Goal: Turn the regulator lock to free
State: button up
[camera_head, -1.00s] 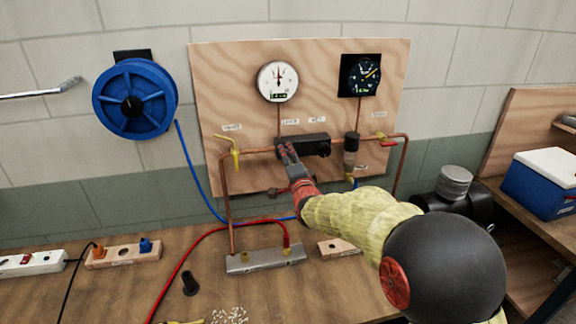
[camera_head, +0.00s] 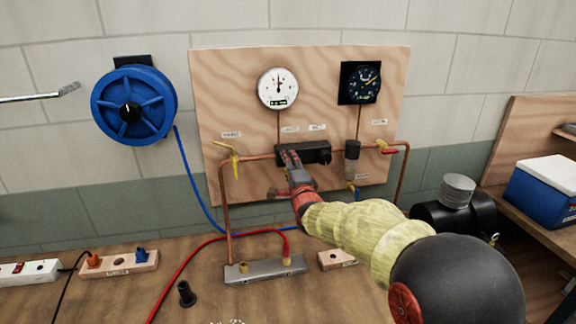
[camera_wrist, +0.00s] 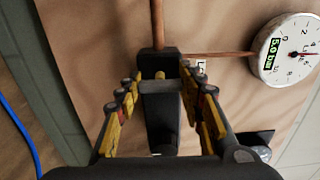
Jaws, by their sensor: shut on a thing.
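The regulator is a black block (camera_head: 318,152) across the copper pipe on the plywood board, with a round knob at its right end. My gripper (camera_head: 290,158) is at the block's left part, below the small labels. In the wrist view, my gripper's yellow-and-black fingers (camera_wrist: 161,78) lie on both sides of a small grey crosspiece with a yellowish pin, the likely regulator lock (camera_wrist: 160,86), on the black block. The gripper is shut on it. The fingers hide much of the lock in the head view, and its markings cannot be read.
A white gauge (camera_head: 278,88) and a black gauge (camera_head: 360,82) hang above. A yellow lever valve (camera_head: 233,157) is left, a red-handled valve (camera_head: 389,150) right. A grey manifold (camera_head: 265,269) and red hose (camera_head: 190,260) lie on the bench below. A blue reel (camera_head: 134,105) hangs left.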

jog(key=o, duration=1.2)
jog(key=shift+s, duration=0.1)
jog(key=v, duration=1.1)
jog(key=shift+s+d, duration=0.2)
jog(key=shift+s, duration=0.15)
